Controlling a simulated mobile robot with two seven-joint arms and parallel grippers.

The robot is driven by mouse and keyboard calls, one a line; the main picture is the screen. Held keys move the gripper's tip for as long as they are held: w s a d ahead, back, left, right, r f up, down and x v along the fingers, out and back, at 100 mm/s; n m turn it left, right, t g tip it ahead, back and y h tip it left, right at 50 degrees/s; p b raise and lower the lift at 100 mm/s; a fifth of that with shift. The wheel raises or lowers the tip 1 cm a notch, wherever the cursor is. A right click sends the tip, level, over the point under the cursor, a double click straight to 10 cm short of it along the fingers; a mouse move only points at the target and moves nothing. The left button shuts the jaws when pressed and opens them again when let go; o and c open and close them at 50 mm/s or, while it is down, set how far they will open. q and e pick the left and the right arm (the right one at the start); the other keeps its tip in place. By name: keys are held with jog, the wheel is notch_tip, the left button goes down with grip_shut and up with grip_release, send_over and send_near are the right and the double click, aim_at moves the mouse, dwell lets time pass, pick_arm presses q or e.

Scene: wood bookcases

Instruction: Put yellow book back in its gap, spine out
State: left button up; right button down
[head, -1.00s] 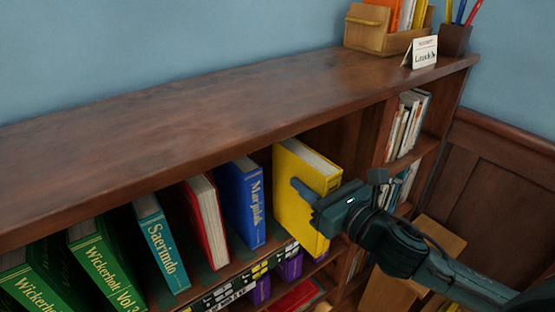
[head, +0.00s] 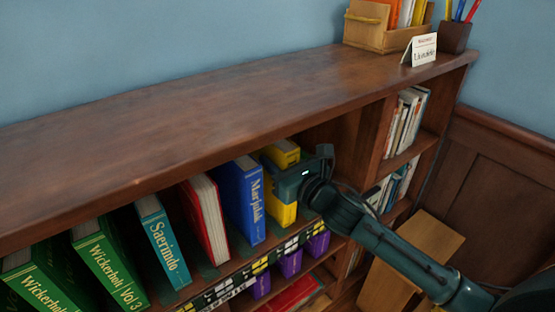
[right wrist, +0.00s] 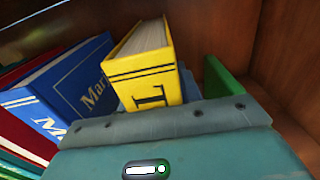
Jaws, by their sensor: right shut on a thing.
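The yellow book (head: 283,213) stands in the upper shelf row, just right of the blue Marjulah book (head: 245,200). In the right wrist view the yellow book (right wrist: 145,75) has its spine, with dark bands and a large letter, toward my gripper, and its pale page edges show on top. It looks slightly tilted there. My right gripper (head: 292,180) is shut on the yellow book at the shelf front and hides the middle of its spine. How deep the book sits is hard to tell. My left gripper is not in view.
A red book (head: 205,220), a teal book (head: 162,240) and green books stand further left. A green upright piece (right wrist: 218,80) stands right of the yellow book in the wrist view. The wooden divider (head: 372,150) and shelf top (head: 200,110) bound the space.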

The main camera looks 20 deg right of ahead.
jog(key=shift+r, duration=0.1)
jog(key=c, duration=1.4)
grip_release()
jog(key=shift+f, duration=0.2)
jog(key=o, duration=0.4)
jog(key=shift+o, duration=0.2)
jog(key=shift+r, duration=0.15)
jog(key=b+v, duration=0.1)
jog(key=v, duration=1)
jog(key=s+a+f+n+g, duration=0.1)
jog(key=s+f+n, duration=0.4)
jog(key=n, duration=0.6)
jog(key=s+a+f+n+g+h, duration=0.1)
jog(key=s+a+f+n, duration=0.3)
jog(key=f+n, duration=0.5)
jog(key=s+a+f+n+g, duration=0.2)
jog(key=s+f+n, duration=0.3)
jog(key=n, duration=0.9)
notch_tip(320, 180, down, 2)
jog(key=shift+s+a+f+g+h, duration=0.1)
jog(key=shift+s+a+g+h, duration=0.25)
jog(key=shift+g, duration=0.35)
